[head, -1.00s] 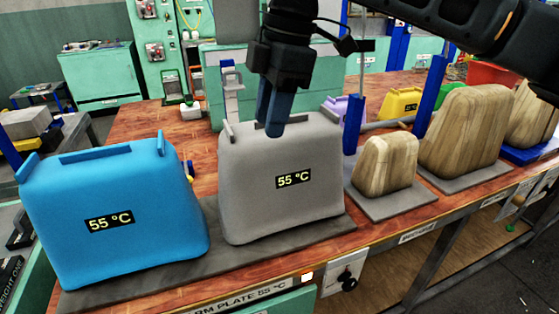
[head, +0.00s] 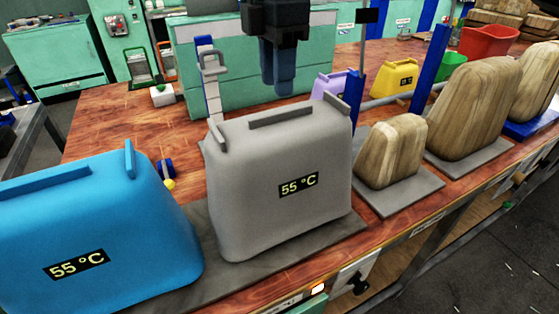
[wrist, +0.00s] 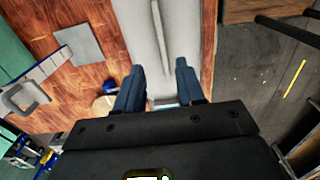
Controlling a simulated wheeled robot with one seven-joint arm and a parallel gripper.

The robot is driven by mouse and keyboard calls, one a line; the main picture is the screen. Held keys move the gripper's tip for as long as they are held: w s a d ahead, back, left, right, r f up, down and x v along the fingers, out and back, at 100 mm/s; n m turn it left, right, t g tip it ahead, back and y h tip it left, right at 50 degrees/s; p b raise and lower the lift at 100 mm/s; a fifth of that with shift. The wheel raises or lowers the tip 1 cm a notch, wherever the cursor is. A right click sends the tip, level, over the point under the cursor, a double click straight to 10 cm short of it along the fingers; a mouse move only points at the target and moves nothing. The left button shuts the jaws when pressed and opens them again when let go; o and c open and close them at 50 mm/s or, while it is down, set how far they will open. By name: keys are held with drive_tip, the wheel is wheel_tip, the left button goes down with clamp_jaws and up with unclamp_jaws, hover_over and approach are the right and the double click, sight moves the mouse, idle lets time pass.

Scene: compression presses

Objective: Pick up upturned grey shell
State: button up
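The upturned grey shell (head: 283,220) stands on a dark plate in the middle of the head view, with a "55 °C" label on its front. A raised rib (head: 281,118) runs along its top, with a small lug at each end. My gripper (head: 279,90) points down above the shell, with its blue fingers apart from it. In the wrist view the two fingers (wrist: 160,85) are spread with nothing held between them. The pale grey shell top (wrist: 173,40) and its rib lie beyond them.
A blue shell (head: 95,235), also labelled "55 °C", stands close at the left. Wooden forms (head: 391,150) stand at the right, near a blue post (head: 430,65). A metal stand (head: 210,85) rises behind the grey shell.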

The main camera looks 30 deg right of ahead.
sight(282, 112)
drive_tip(key=shift+s+d+f+p, duration=0.15)
drive_tip(key=shift+f, duration=1.15)
drive_tip(key=shift+s+d+f+p, duration=0.1)
drive_tip(key=shift+d+f+p, duration=0.05)
drive_tip(key=shift+f, duration=1.15)
clamp_jaws()
